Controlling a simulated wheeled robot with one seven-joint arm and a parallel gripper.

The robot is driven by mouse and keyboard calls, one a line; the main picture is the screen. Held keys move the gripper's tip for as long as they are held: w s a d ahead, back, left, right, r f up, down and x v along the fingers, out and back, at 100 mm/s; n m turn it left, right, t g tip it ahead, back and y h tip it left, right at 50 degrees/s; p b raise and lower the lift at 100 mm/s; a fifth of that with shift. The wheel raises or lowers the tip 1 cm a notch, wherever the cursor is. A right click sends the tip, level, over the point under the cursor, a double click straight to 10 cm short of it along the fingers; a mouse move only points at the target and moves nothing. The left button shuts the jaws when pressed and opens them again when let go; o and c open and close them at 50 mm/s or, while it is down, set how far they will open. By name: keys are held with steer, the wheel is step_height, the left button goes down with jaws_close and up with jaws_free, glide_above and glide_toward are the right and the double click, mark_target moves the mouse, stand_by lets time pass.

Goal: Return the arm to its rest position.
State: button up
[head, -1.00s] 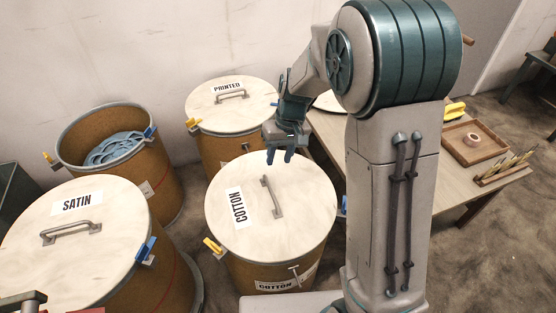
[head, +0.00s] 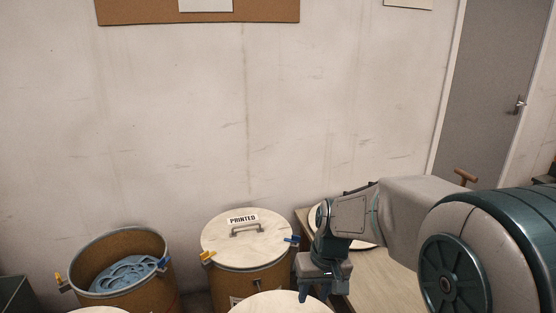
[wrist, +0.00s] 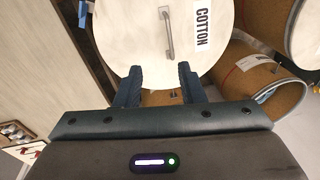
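My gripper (head: 315,292) hangs pointing down at the lower middle of the head view, above the edge of a pale barrel lid (head: 280,303). In the wrist view my gripper's two dark fingers (wrist: 158,86) are spread apart with nothing between them. Beyond them lies the lid marked COTTON (wrist: 150,40), with a metal handle. My arm reaches in from the right of the head view, bent at the elbow.
A closed barrel marked PRINTED (head: 222,252) stands by the wall. Left of it is an open barrel (head: 84,252) with blue material (head: 124,274) inside. A wooden table (head: 385,291) lies under my arm. A grey door (head: 487,85) is at right.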

steer(key=s+d+r+m+t+h+p, duration=0.1)
steer(key=s+d+r+p, duration=0.2)
steer(key=s+r, duration=0.3)
steer(key=s+d+r+m+t+p, duration=0.1)
steer(key=s+d+r+p, duration=0.2)
steer(key=s+r+p, duration=0.3)
step_height(320, 180, up, 3)
steer(key=shift+s+d+h, duration=0.4)
steer(key=shift+s, duration=0.4)
